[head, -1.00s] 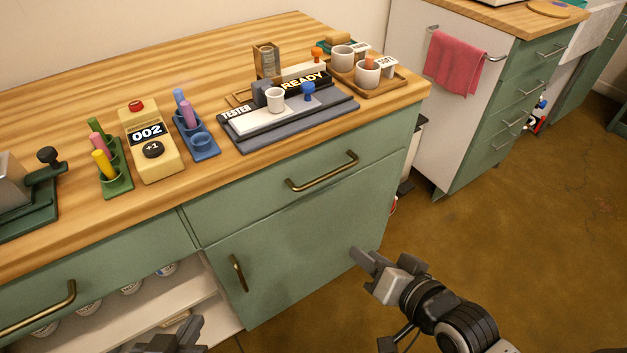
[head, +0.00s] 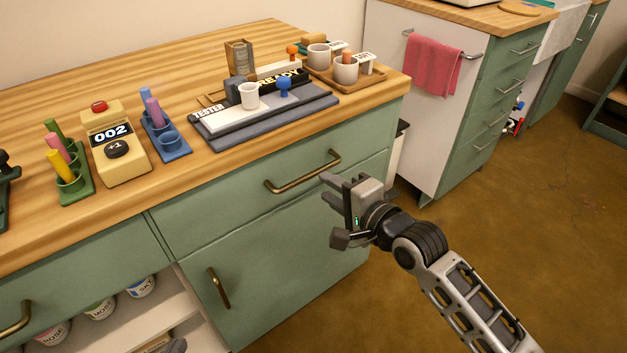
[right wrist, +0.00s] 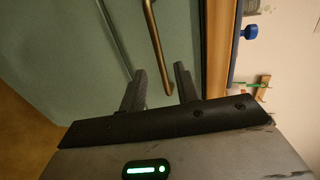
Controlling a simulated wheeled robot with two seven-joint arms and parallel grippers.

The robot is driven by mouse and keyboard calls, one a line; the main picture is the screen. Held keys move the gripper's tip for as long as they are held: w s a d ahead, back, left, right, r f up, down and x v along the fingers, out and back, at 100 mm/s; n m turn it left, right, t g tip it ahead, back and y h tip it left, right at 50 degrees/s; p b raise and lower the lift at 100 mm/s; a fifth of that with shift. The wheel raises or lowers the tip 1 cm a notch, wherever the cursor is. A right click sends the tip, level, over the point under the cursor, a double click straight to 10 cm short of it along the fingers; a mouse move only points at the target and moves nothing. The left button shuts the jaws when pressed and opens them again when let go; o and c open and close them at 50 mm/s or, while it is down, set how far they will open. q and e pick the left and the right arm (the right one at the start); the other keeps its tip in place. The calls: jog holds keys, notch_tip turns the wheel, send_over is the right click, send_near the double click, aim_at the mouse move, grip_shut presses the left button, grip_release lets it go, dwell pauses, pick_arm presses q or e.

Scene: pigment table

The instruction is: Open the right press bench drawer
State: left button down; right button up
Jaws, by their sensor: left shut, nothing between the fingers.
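The right drawer (head: 215,205) of the green bench is closed, its front flush with the cabinet. Its brass bar handle (head: 303,172) runs across the front. My right gripper (head: 326,189) is open and empty, just in front of the handle's right end and apart from it. In the right wrist view the handle (right wrist: 156,45) lies beyond the two open fingers (right wrist: 160,88), roughly in line with the gap between them.
A lower door with a brass handle (head: 219,288) sits under the drawer. The worktop holds a tester board (head: 260,120), a yellow counter (head: 118,155) and a cup tray (head: 375,78). A white cabinet with a pink towel (head: 432,65) stands behind.

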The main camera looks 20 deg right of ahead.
jog(key=x, duration=0.5)
jog(key=shift+w+a+b, duration=0.1)
jog(key=shift+w+b, duration=0.25)
jog(key=shift+b, duration=0.05)
grip_shut()
